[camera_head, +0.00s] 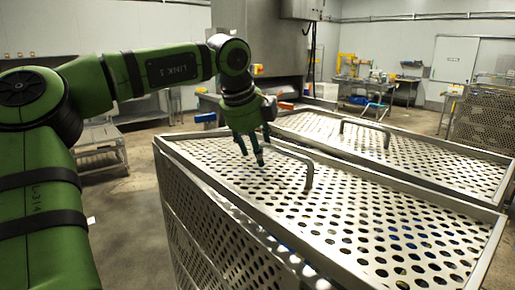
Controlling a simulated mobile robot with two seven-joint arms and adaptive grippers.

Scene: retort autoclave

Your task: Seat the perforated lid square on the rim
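The perforated lid (350,225) is a steel sheet with round holes and a bent-bar handle (309,172). It lies on top of the near perforated basket (215,235). Along the front left side, a narrow gap with a bit of blue shows between lid and rim (300,268), so the lid looks slightly askew there. My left gripper (251,158) points down over the lid's far left part, beside the handle's left end. Its fingers look apart, with nothing seen between them. My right gripper is not in view.
A second basket with a perforated lid and handle (365,124) stands close behind on the right. A metal cart (100,145) stands at the left. Benches and a yellow machine (347,65) are at the back. Floor is free left of the near basket.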

